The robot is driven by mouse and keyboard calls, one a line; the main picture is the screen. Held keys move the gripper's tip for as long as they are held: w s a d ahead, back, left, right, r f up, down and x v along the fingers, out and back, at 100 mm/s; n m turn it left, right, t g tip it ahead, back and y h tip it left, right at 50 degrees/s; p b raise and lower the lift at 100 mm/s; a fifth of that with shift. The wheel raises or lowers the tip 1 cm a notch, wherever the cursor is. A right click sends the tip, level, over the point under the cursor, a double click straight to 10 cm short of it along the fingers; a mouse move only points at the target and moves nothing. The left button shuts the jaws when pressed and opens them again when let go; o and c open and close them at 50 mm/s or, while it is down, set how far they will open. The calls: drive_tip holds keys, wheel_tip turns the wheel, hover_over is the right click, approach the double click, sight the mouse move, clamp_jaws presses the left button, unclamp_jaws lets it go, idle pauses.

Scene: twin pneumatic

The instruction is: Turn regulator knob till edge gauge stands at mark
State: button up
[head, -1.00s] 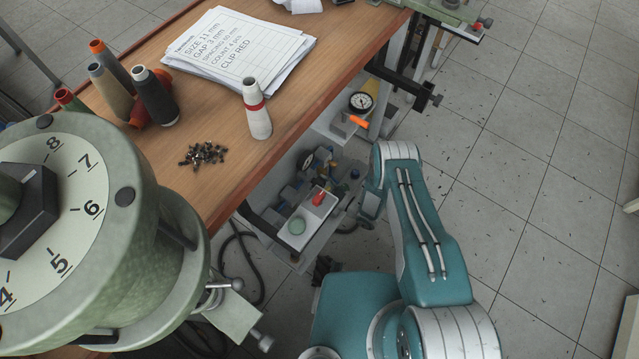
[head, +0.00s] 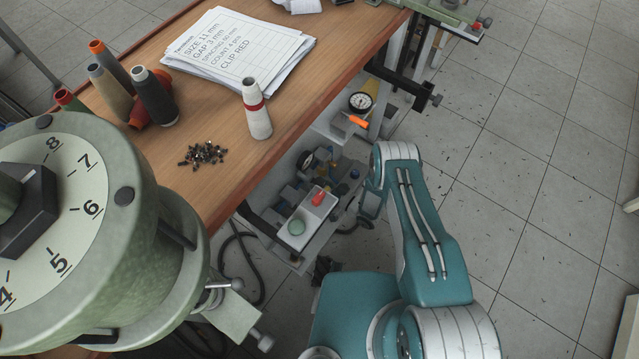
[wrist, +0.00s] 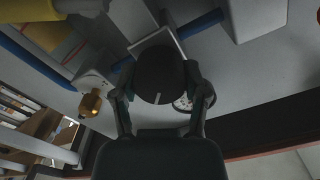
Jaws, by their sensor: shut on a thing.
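In the wrist view a dark round knob (wrist: 160,72) with a short pale line on its face sits between the two fingers of my gripper (wrist: 159,78). The fingers are shut on its sides. A small white-faced gauge (wrist: 182,102) shows partly behind the knob and right finger; I cannot read its needle or mark. In the head view a white-faced round gauge (head: 360,102) stands on the shelf under the table, and a smaller dark-rimmed gauge (head: 306,160) is lower left. I cannot tell which is the edge gauge.
A brass fitting (wrist: 90,103) and blue tube (wrist: 35,60) lie left of my gripper in the wrist view. A grey box (head: 309,212) with red and green buttons is near my arm. The wooden table (head: 215,205) overhangs the shelf.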

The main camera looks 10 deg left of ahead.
drive_tip(key=m, duration=0.4)
drive_tip(key=shift+w+m, duration=0.3)
drive_tip(key=m, duration=0.3)
drive_tip(key=shift+m, duration=0.3)
drive_tip(key=m, duration=0.4)
drive_tip(key=shift+d+f, duration=0.1)
drive_tip(key=shift+f, duration=0.1)
drive_tip(key=shift+f+m, duration=0.1)
drive_tip(key=shift+m, duration=1.5)
drive_tip(key=shift+s, duration=0.1)
drive_tip(key=o, duration=1.1)
drive_tip(key=shift+f, duration=0.1)
drive_tip(key=shift+o, duration=0.2)
drive_tip(key=v, duration=1.2)
